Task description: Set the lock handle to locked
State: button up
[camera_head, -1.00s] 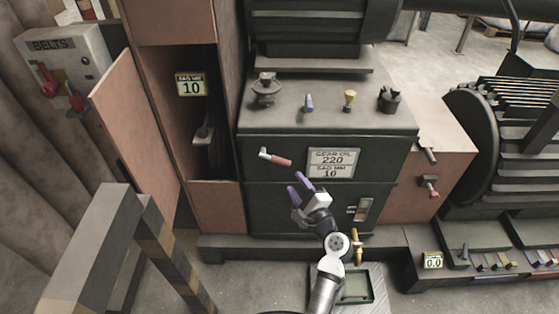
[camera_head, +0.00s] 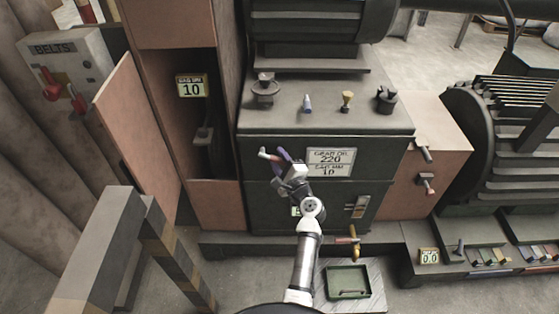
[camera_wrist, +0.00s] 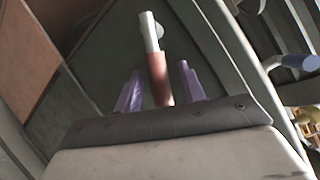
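A crank-like lever (camera_head: 263,152) with a pale metal end and a red grip sits on the dark green cabinet front, left of the gear oil sign. No label on it is readable, so I cannot confirm that it is the lock handle. My gripper (camera_head: 278,157) is at this lever and hides most of its red grip. In the wrist view, my gripper's purple fingers (camera_wrist: 160,84) are open on either side of the red grip (camera_wrist: 157,66). Gaps show on both sides, and the metal end points up and away.
Knobs stand on the cabinet top (camera_head: 325,118). A brass tap (camera_head: 354,244) hangs over a green tray (camera_head: 348,281). A striped rail (camera_head: 172,250) stands at left.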

grip_shut()
jog(key=shift+f, duration=0.1)
jog(key=m+b, duration=0.1)
jog(key=b, duration=0.1)
jog(key=f+m+b, duration=0.1)
jog(key=shift+a+f+t+y+b, duration=0.25)
jog(key=shift+a+t+y+b, duration=0.05)
jog(key=shift+a+t+b, duration=0.1)
jog(key=a+m+t+h+b, duration=0.1)
jog(key=m+b, duration=0.3)
jog(key=a+f+m+t+h+b, duration=0.1)
jog(key=m+t+b, duration=0.1)
jog(key=m+b, duration=0.2)
jog(key=a+f+m+t+h+b, duration=0.1)
jog(key=a+m+b, duration=0.1)
jog(key=b, duration=0.3)
jog(key=shift+f+m+t, duration=0.1)
jog(key=shift+m+t, duration=0.3)
jog(key=shift+m, duration=0.5)
jog(key=shift+a+m+h+b, duration=0.25)
jog(key=shift+m+h+b, duration=0.3)
jog(key=shift+m, duration=0.35)
jog(key=shift+r+t, duration=0.2)
jog(key=shift+t, duration=0.1)
